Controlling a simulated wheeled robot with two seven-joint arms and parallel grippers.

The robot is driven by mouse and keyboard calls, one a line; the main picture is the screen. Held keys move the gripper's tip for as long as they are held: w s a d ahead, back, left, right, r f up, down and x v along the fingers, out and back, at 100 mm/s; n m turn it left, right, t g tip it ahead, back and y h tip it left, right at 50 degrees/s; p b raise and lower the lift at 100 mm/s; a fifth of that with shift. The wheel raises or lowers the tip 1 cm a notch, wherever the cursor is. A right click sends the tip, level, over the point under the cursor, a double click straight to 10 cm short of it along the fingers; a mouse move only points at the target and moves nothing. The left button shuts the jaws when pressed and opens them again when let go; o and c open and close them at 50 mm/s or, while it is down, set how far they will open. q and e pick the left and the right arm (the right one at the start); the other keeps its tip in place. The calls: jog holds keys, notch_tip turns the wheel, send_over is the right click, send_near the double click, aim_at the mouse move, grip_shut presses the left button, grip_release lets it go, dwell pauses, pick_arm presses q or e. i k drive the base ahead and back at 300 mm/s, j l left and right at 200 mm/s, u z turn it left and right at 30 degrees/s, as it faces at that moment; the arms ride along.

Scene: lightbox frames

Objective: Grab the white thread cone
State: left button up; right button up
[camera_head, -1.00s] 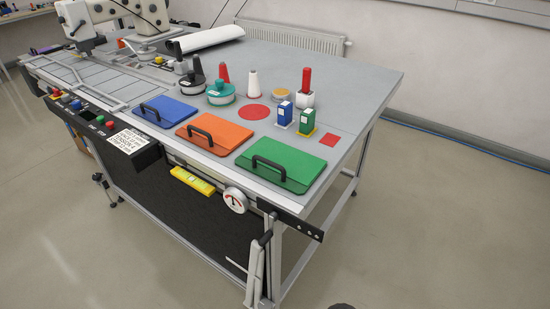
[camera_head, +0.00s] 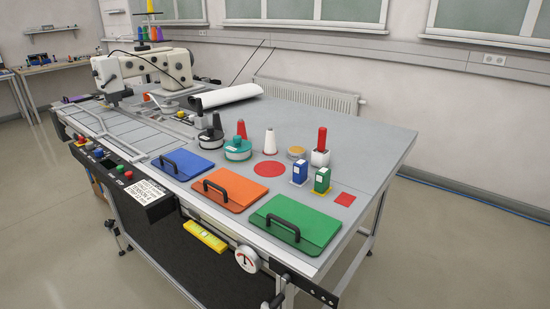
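The white thread cone (camera_head: 270,142) stands upright on the grey table (camera_head: 345,130), behind the red round patch (camera_head: 269,168). A red cone (camera_head: 241,130) stands to its left, behind a teal round container (camera_head: 237,150). A tan-topped disc (camera_head: 296,152) lies to its right. Neither of my grippers shows in the head view.
Blue (camera_head: 182,165), orange (camera_head: 230,189) and green (camera_head: 296,223) lids with black handles line the front edge. Blue (camera_head: 300,172) and green (camera_head: 322,180) boxes stand right of the red patch. A white cup (camera_head: 320,158) holds a red item. A sewing machine (camera_head: 150,68) stands at the back left.

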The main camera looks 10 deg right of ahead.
aim_at(270, 149)
jog(key=i+l+u, duration=0.2)
jog(key=i+l, duration=0.15)
jog(key=l, duration=0.25)
jog(key=i+l+u, duration=0.1)
jog(key=l, duration=0.25)
jog(key=i+l+u, duration=0.1)
jog(key=i+l, duration=0.15)
jog(key=l, duration=0.1)
